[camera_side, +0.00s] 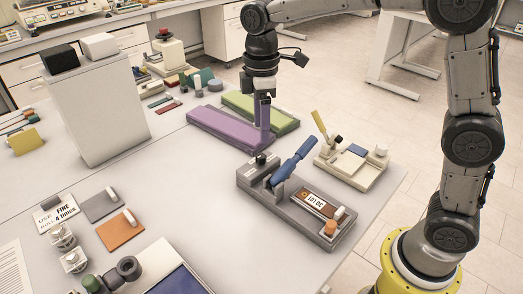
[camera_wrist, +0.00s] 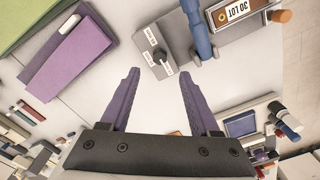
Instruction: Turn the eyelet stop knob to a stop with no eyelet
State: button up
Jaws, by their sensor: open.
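The eyelet stop knob (camera_side: 261,159) is a small black knob on the left end of a grey fixture (camera_side: 262,190). It also shows in the wrist view (camera_wrist: 159,56), beside small white labels (camera_wrist: 149,36) that I cannot read. My gripper (camera_side: 262,138) points down above and behind the knob, apart from it. In the wrist view, its purple fingers (camera_wrist: 158,73) are spread and empty, and the knob appears between and just beyond their tips. Which stop the knob points at is too small to tell.
The fixture's blue lever (camera_side: 294,160) rises close to the knob's right. A brown piece tagged "30 LOT" (camera_side: 317,205) lies in the fixture. A purple tray (camera_side: 218,130) and a green tray (camera_side: 245,108) lie behind. A cream device (camera_side: 350,165) stands at right.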

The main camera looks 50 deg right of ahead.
aim_at(262, 156)
notch_tip(262, 156, down, 8)
jog(key=shift+f, duration=0.1)
dwell(0.4)
grip_shut()
